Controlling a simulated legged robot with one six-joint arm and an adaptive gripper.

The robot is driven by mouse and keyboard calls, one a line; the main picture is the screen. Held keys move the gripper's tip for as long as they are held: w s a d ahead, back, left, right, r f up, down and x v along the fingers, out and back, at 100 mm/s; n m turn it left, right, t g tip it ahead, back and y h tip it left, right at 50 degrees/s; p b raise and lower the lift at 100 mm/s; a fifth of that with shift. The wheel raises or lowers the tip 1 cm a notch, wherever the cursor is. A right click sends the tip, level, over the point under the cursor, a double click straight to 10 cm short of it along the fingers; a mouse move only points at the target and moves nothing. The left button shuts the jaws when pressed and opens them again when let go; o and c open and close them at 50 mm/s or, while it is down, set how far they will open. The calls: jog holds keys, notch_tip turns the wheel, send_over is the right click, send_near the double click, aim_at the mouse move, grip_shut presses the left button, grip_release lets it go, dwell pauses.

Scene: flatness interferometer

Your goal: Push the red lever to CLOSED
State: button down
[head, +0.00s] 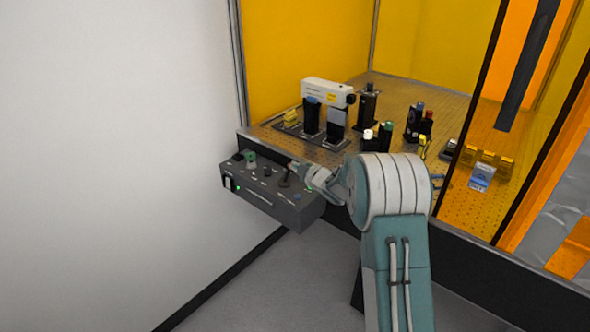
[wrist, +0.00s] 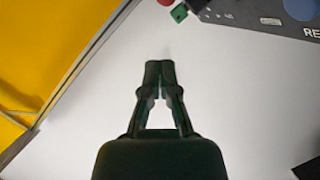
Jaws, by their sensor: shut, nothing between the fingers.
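The grey control box (head: 258,201) is mounted at the front left edge of the bench in the head view. A dark lever stick (head: 285,181) stands on its top, and a small reddish spot (head: 291,165) shows close to my gripper (head: 300,168). I cannot tell whether they touch. In the wrist view my gripper (wrist: 160,68) is shut with nothing between its fingertips. A red rounded end (wrist: 165,2), cut off by the top edge, lies beyond the fingertips, apart from them in the picture. The CLOSED marking is not readable.
A green knob (head: 250,158) and a blue button (head: 296,196) are on the box; a blue part (wrist: 300,7) also shows in the wrist view. The perforated bench (head: 385,94) behind carries several optical parts. A white wall (head: 110,150) stands left.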

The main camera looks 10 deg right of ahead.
jog(key=a+v, duration=0.1)
jog(key=v, duration=0.6)
jog(key=shift+s+d+r, duration=0.15)
jog(key=shift+s+r, duration=0.3)
jog(key=s+r+m+g+h, duration=0.3)
jog(key=s+r+m+h, duration=0.45)
jog(key=s+r, duration=0.45)
jog(key=s+a+f+m+g+y, duration=0.1)
jog(key=s+a+m+g, duration=0.2)
jog(key=s, duration=1.1)
jog(key=s+a+f+m+g+y, duration=0.1)
jog(key=s+a+f+m+g, duration=0.1)
jog(key=s, duration=1.3)
jog(key=shift+a+m+g, duration=0.5)
jog(key=shift+a+m, duration=0.45)
jog(key=shift+a, duration=0.25)
jog(key=shift+w+f, duration=0.1)
